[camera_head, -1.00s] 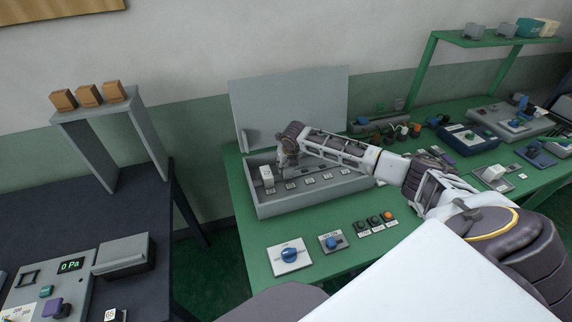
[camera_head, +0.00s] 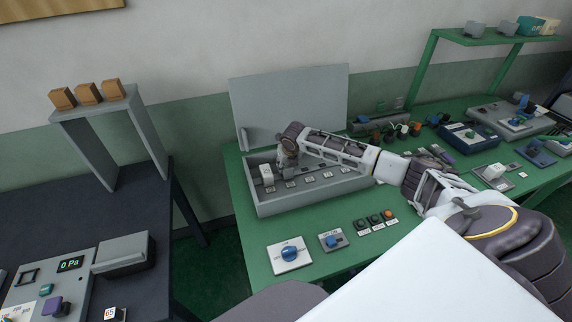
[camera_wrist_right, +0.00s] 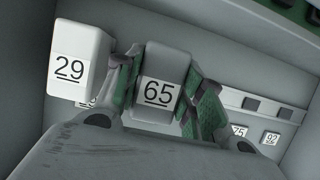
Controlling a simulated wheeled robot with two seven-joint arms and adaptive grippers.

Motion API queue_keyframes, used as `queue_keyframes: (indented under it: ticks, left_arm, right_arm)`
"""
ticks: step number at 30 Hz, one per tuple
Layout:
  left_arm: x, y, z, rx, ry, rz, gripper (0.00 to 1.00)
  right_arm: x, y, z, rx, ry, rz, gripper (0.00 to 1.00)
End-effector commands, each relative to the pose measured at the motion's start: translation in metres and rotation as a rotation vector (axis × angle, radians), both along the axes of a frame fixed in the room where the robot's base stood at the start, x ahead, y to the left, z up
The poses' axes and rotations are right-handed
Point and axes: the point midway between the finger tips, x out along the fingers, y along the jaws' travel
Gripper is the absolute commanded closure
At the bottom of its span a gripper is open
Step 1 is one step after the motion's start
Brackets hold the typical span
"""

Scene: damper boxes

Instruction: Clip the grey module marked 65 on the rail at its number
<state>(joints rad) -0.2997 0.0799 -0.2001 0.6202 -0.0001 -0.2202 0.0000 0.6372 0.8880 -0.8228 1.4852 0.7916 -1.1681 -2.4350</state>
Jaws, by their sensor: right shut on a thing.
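The grey module marked 65 (camera_wrist_right: 166,62) is between the fingers of my right gripper (camera_wrist_right: 160,95), which is shut on it. In the head view the right gripper (camera_head: 287,161) reaches down into the open grey box (camera_head: 315,200), near its left end; the module is hardly visible there. A pale module marked 29 (camera_wrist_right: 80,55) stands just left of the held one in the wrist view, and it shows in the head view (camera_head: 267,173). The number label under the held module is hidden, so I cannot tell whether it touches the rail. My left gripper is not in view.
Labels 75 (camera_wrist_right: 239,131) and 92 (camera_wrist_right: 270,138) lie to the right, beside free places on the rail. The raised lid (camera_head: 290,105) stands behind the box. A blue knob (camera_head: 290,254) and several buttons (camera_head: 375,221) are in front on the green table.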

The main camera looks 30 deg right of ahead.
Motion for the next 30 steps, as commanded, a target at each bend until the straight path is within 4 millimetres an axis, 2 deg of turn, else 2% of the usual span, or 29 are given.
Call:
queue_keyframes:
  ticks: [27, 28, 30]
  left_arm:
    - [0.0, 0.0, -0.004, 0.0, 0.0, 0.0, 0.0]
    - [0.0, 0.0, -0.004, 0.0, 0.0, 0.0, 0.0]
    - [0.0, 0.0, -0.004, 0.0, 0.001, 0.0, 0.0]
  right_arm:
    - [0.0, 0.0, -0.014, 0.001, 0.0, 0.001, 1.0]
    - [0.0, 0.0, -0.014, 0.001, 0.0, 0.001, 0.57]
    - [0.0, 0.0, -0.014, 0.001, 0.0, 0.001, 0.48]
